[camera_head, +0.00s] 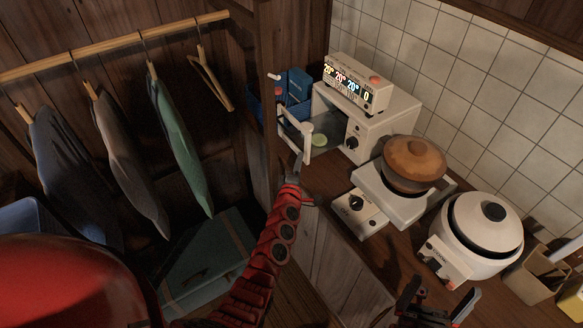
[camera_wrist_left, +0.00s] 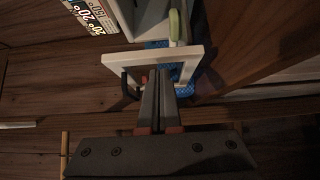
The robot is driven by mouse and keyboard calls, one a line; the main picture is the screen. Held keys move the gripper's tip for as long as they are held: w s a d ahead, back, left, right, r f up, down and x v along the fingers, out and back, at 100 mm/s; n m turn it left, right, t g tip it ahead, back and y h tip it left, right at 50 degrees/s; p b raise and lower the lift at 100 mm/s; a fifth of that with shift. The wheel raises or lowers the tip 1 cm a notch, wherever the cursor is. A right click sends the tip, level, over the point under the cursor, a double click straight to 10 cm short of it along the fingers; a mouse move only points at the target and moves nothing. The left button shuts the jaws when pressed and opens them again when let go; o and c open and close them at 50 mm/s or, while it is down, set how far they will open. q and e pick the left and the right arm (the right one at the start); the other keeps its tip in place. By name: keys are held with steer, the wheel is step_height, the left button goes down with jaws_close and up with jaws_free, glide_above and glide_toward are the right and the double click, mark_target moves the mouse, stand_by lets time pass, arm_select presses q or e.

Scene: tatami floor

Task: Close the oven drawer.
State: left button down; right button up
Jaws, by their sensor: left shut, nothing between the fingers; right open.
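The white oven (camera_head: 378,128) stands on the counter against the tiled wall. Its front part, a white-framed drawer or door (camera_head: 294,137), stands open toward the left. My left gripper (camera_head: 298,163) is shut and empty, just below and in front of the white frame. In the left wrist view its fingertips (camera_wrist_left: 160,74) overlap the white frame (camera_wrist_left: 195,67); I cannot tell whether they touch. My right gripper (camera_head: 437,297) is open at the bottom edge, in front of the rice cooker.
A small stove (camera_head: 357,214) with a brown lidded pot (camera_head: 412,166) and a white rice cooker (camera_head: 481,229) stand right of the oven. Blue boxes (camera_head: 296,86) stand behind the open front. Clothes (camera_head: 180,140) hang left, beyond a wooden post.

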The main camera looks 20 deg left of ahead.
arm_select(q)
steer(key=shift+w+d, duration=0.35)
steer(key=shift+w, duration=0.05)
steer(key=w+d+b, duration=0.2)
steer(key=w+d, duration=0.1)
steer(key=w, duration=0.1)
steer(key=w+d+b, duration=0.6)
steer(key=w, duration=0.1)
steer(key=shift+w+f, duration=0.1)
steer(key=shift+w, duration=0.25)
steer(key=shift+d+r, duration=0.15)
steer(key=shift+r, duration=0.15)
